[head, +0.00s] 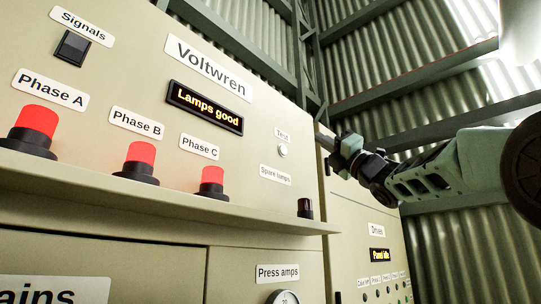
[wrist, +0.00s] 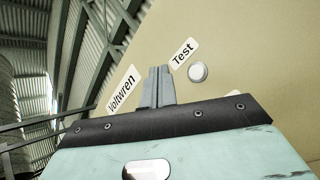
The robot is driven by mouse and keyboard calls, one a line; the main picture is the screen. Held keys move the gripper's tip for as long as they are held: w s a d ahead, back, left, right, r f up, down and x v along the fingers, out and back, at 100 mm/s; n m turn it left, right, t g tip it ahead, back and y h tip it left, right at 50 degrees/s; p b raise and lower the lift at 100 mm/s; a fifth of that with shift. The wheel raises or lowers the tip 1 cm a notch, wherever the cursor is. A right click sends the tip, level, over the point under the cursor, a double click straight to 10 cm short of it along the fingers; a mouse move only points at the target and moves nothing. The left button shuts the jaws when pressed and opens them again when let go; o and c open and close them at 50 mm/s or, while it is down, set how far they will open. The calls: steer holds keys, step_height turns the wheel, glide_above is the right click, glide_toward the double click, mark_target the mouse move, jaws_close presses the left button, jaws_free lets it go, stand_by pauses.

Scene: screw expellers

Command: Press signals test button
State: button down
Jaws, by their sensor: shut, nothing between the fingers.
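The test button (head: 282,151) is a small round white button under the "Test" label (head: 282,133) on the beige cabinet. It also shows in the wrist view (wrist: 198,72), just right of my fingertips. My gripper (head: 324,141) is shut and empty. In the head view it is to the right of the button, by the cabinet's right edge. In the wrist view the closed fingers (wrist: 159,72) point toward the panel, left of the button; I cannot tell how far off the panel they are. The display (head: 205,107) reads "Lamps good".
Red lamps for Phase A (head: 37,122), Phase B (head: 141,153) and Phase C (head: 212,176) stand on a ledge (head: 180,205) jutting below the panel. A dark spare lamp (head: 305,208) stands at its right end. A black Signals switch (head: 73,47) is at upper left. A second cabinet (head: 345,215) is at right.

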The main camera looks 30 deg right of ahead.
mark_target(283, 150)
steer(key=shift+r, duration=0.1)
stand_by(0.3)
steer(key=w+a+p, duration=0.3)
steer(key=w, duration=0.5)
steer(key=shift+w, duration=0.15)
steer(key=shift+w+a, duration=0.1)
stand_by(2.0)
steer(key=shift+w+a+b, duration=0.1)
steer(key=shift+w+b, duration=0.2)
